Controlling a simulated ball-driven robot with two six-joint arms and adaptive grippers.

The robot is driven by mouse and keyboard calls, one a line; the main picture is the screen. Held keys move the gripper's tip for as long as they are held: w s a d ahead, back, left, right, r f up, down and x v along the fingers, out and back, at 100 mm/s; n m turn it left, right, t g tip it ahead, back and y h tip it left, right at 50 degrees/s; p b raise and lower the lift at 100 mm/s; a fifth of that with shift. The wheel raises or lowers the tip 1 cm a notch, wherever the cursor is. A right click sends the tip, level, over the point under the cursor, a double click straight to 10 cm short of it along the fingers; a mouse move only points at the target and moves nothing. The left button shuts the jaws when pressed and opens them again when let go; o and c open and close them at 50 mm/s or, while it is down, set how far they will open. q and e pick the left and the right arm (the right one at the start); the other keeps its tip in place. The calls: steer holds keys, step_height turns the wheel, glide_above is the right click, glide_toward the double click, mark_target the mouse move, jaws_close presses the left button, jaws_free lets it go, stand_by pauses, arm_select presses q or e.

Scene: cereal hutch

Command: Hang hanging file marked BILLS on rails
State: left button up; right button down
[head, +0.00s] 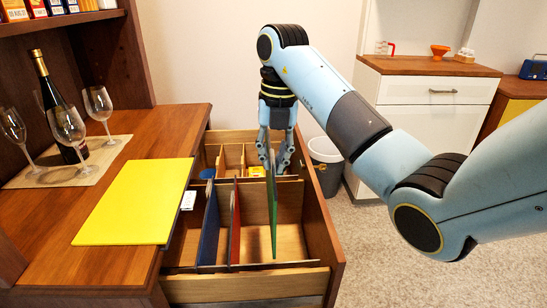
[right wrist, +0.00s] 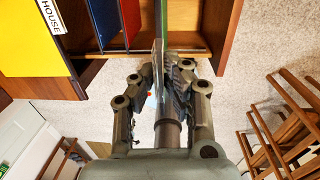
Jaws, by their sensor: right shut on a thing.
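My right gripper (head: 275,160) reaches down over the open drawer and is shut on a green hanging file (head: 273,215) by its far upper end. The green file is upright, edge-on, in the drawer's front compartment, right of a red file (head: 235,225) and a blue file (head: 209,228). No BILLS marking can be read on it. Whether its ends rest on the rails cannot be told. In the right wrist view my fingers (right wrist: 162,75) close around a pale plate at the green file's end. A yellow file (head: 135,200) lies flat on the wooden top beside a HOUSE tab (right wrist: 48,17).
The drawer's right side wall (head: 318,225) is close to the green file. Small dividers (head: 233,158) fill its back. A wine bottle (head: 55,105) and glasses (head: 98,103) stand on a mat at left. A white bin (head: 326,165) is beyond the drawer.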

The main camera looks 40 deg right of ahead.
steer(key=shift+f+b, duration=6.3)
steer(key=shift+f, duration=1.7)
steer(key=shift+f+b, duration=0.95)
steer(key=shift+f, duration=0.3)
steer(key=shift+f+b, duration=0.75)
steer(key=shift+f, duration=0.25)
steer(key=c, duration=1.6)
jaws_free()
steer(key=shift+c, duration=0.2)
arm_select(q)
step_height(320, 180, down, 15)
steer(key=s+a, duration=0.1)
steer(key=s, duration=0.1)
steer(key=shift+s+g, duration=0.4)
arm_select(e)
steer(key=o, duration=0.3)
